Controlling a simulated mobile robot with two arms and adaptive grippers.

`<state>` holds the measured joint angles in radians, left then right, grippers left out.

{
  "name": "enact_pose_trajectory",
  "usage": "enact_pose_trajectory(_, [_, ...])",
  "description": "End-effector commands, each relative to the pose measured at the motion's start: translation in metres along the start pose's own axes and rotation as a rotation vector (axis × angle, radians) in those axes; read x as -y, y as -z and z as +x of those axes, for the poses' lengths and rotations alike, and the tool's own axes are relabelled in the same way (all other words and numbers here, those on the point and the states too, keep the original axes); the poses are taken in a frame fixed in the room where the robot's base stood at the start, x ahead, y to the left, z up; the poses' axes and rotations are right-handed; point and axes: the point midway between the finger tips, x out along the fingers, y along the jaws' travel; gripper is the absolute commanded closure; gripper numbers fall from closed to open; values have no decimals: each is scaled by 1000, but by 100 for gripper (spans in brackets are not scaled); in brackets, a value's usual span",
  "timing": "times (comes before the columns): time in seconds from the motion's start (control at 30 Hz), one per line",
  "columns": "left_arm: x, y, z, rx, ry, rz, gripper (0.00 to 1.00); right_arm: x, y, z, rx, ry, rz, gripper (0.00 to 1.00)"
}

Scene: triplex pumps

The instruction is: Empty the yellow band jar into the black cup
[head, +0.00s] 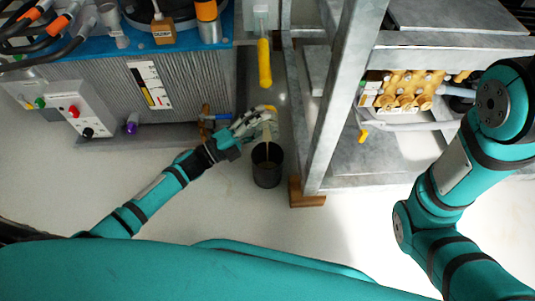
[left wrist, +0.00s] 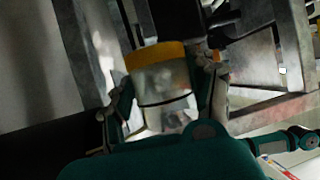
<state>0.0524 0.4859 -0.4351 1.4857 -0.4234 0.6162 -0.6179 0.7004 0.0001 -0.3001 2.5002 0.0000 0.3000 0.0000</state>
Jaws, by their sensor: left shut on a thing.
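The yellow band jar (left wrist: 166,82) is a clear jar with a broad yellow band and a thin dark line around it. My left gripper (left wrist: 160,92) is shut on it, with one finger on each side. In the head view, my left gripper (head: 252,121) holds the jar tilted just above the black cup (head: 267,177). The jar is small there and mostly hidden by the fingers. A pale yellowish streak runs from the jar down into the cup's opening. The cup stands upright on the floor. My right gripper is out of frame.
A grey metal frame (head: 343,88) on a wooden block (head: 306,193) stands right of the cup. A ribbed machine with a control box (head: 78,108) is at left. A yellow handle (head: 265,62) hangs behind. Light floor is free in front of the cup.

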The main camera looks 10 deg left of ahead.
Motion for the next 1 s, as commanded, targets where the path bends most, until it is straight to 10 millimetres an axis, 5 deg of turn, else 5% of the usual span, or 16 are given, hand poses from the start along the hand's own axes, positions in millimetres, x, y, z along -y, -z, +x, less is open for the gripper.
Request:
enact_pose_trajectory(0.5, [2,2,0,-10,25,50,86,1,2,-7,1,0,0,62])
enact_pose_trajectory(0.67, [6,-10,5,44,-108,-204,86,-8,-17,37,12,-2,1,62])
enact_pose_trajectory(0.83, [-12,-19,7,71,-164,-338,86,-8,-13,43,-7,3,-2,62])
enact_pose_trajectory(1.0, [-9,-19,7,74,-171,-353,86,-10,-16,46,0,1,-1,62])
